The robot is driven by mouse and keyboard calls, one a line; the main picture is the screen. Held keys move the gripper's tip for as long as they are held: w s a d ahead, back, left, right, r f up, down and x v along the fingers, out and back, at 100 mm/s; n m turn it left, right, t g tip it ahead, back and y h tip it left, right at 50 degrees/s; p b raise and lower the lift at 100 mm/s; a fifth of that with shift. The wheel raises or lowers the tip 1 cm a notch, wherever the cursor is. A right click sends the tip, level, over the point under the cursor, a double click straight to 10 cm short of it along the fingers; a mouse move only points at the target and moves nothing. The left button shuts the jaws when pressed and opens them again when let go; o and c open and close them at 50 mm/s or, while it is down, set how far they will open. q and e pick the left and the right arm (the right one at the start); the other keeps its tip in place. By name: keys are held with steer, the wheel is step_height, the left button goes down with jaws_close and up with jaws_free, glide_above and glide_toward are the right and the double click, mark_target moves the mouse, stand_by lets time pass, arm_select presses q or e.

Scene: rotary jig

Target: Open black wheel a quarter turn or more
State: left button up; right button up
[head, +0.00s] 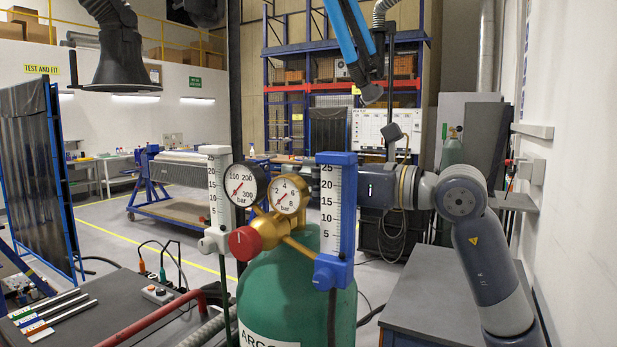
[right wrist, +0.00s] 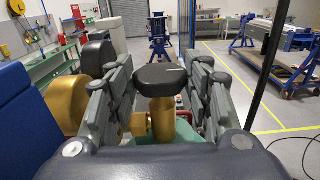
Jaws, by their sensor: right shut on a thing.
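The black wheel (right wrist: 161,78) sits on a brass valve stem in the right wrist view. My right gripper (right wrist: 163,92) has a finger on each side of the wheel and is shut on it. In the head view my right arm reaches in from the right, behind the blue flow meter (head: 336,220). There the gripper's fingers and the wheel are mostly hidden by the flow meter and gauges. The green gas bottle (head: 290,300) stands upright below the brass regulator. My left gripper is not in view.
The black-rimmed gauge (head: 245,184), brass gauge (head: 287,196), red knob (head: 243,243) and white flow meter (head: 217,190) crowd the near side. A dark bench (head: 120,310) with rods lies at left. A grey-topped cabinet (head: 425,290) stands at right.

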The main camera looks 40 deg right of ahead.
steer(key=shift+y, duration=0.3)
